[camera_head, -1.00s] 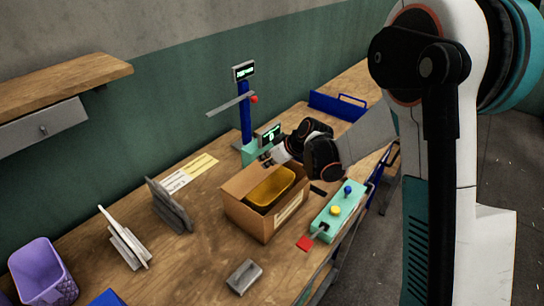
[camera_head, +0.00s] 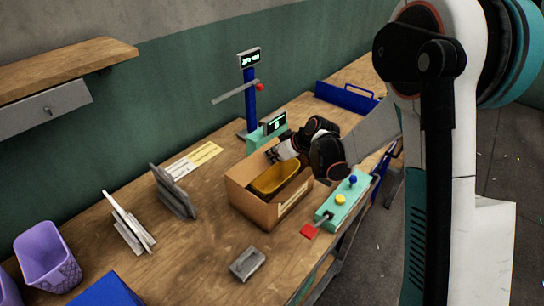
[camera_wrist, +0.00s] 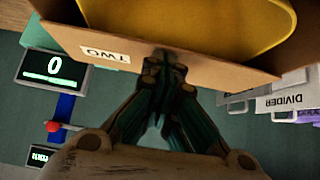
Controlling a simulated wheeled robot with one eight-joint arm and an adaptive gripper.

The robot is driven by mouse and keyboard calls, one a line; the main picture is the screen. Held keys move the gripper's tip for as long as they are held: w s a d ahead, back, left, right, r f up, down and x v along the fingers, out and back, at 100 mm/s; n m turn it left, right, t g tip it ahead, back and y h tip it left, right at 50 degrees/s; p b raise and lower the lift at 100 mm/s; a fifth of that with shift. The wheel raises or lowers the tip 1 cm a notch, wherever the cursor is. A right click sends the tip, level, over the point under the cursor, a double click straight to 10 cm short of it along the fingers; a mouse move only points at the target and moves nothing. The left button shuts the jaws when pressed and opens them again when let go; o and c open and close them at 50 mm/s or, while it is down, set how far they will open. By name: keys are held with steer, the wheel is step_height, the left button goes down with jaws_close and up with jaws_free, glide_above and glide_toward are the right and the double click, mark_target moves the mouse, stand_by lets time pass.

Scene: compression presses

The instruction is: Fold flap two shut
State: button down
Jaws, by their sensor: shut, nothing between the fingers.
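The open cardboard box (camera_head: 258,206) stands on the table with a yellow tray (camera_head: 274,178) inside it. In the wrist view a cardboard flap labelled TWO (camera_wrist: 105,54) runs across the top, with the yellow tray (camera_wrist: 200,20) beyond it. My gripper (camera_wrist: 165,70) is shut and empty, its fingertips at the flap's edge beside the label; whether they touch it I cannot tell. In the head view my gripper (camera_head: 274,153) is at the box's far side, and my wrist hides part of that side.
A blue post with a display (camera_head: 249,95) rises behind. A grey block (camera_head: 247,263) lies in front. Grey panels (camera_head: 174,192) stand to the left.

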steer(key=shift+s+f, duration=0.15)
steer(key=shift+s, duration=0.05)
